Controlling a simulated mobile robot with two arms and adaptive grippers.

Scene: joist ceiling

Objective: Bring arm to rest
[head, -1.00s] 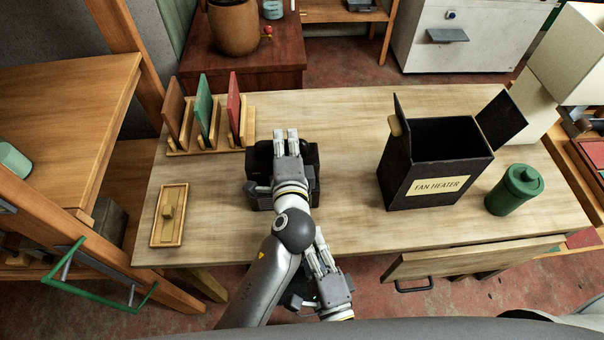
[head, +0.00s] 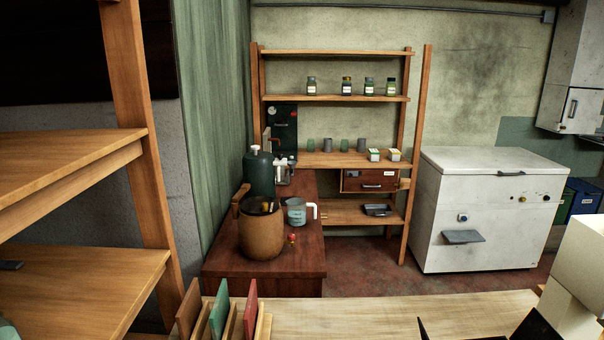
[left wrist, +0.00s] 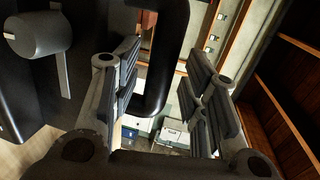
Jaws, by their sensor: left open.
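My left gripper (left wrist: 165,75) shows in the left wrist view with its two fingers spread apart. A dark looped bar (left wrist: 178,60) shows between and beyond the fingers; I cannot tell whether it touches them. A dark body with a grey round knob (left wrist: 38,32) fills the left of that view. Neither gripper nor arm shows in the head view now. My right gripper is not in view.
The worktable (head: 370,315) shows only its far edge, with upright coloured boards (head: 220,310) in a rack. Behind stand a brown cabinet (head: 300,262) with a pot (head: 261,235), a jug (head: 297,211), shelves (head: 335,98) and a white chest (head: 490,215). Red floor lies between.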

